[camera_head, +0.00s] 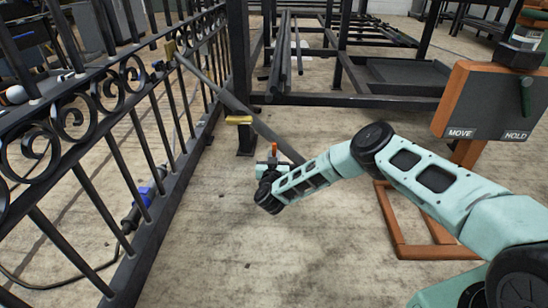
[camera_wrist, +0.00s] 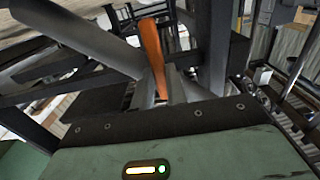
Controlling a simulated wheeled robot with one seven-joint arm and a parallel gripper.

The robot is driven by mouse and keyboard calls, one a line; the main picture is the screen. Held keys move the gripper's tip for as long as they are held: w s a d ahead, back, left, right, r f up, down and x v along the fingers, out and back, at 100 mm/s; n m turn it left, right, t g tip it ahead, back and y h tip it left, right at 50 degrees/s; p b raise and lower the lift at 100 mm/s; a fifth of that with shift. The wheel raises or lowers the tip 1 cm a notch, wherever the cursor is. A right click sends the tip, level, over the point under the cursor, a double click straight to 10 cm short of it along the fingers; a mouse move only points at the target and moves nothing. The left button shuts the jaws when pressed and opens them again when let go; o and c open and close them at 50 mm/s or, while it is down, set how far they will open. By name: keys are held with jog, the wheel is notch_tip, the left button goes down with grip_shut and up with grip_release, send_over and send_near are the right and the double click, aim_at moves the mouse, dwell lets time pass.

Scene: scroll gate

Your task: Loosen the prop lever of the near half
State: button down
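The black scroll gate half (camera_head: 105,95) stands along the left. A grey prop bar (camera_head: 222,92) slopes from a brass bracket on its top rail down toward the floor, its lower part passing behind my arm. A small orange lever (camera_head: 275,148) shows beside my gripper (camera_head: 266,172), low over the floor. In the wrist view the orange lever (camera_wrist: 152,55) stands up just beyond my gripper (camera_wrist: 160,90), in line with its fingers, with the prop bar (camera_wrist: 75,38) at upper left. Whether the fingers touch the lever, or are closed, I cannot tell.
An orange-framed board (camera_head: 490,100) marked MOVE and HOLD stands at right, its dark green handle (camera_head: 526,95) above HOLD. An orange floor frame (camera_head: 400,235) lies under my arm. A black rack (camera_head: 350,100) fills the back. Floor between gate and arm is clear.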

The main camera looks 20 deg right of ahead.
jog(key=shift+r+p, duration=0.15)
jog(key=shift+p, duration=0.25)
jog(key=shift+d+r+n+p, duration=0.1)
jog(key=shift+r+n+p, duration=0.1)
jog(key=shift+n+p, duration=0.5)
jog(key=n+p, duration=0.1)
jog(key=p, duration=0.2)
jog(key=shift+s+d+r, duration=0.1)
jog(key=n+p, duration=0.2)
jog(key=shift+s+d+n, duration=0.15)
jog(key=shift+d+n, duration=0.25)
jog(key=n+p, duration=0.2)
jog(key=n, duration=0.1)
jog(key=shift+s+d+r+n, duration=0.1)
jog(key=shift+d+n, duration=0.2)
jog(key=shift+d, duration=0.1)
jog(key=n, duration=0.2)
jog(key=n+p, duration=0.1)
jog(key=shift+s+d+r, duration=0.15)
jog(key=shift+d+r, duration=0.15)
jog(key=shift+d, duration=0.05)
jog(key=shift+d+r+n, duration=0.1)
jog(key=shift+r+n, duration=0.1)
jog(key=shift+n, duration=0.8)
jog(key=shift+d+r+n, duration=0.1)
jog(key=shift+r+n, duration=0.1)
jog(key=shift+n, duration=0.8)
jog(key=shift+s, duration=0.1)
jog(key=c, duration=1.4)
grip_release()
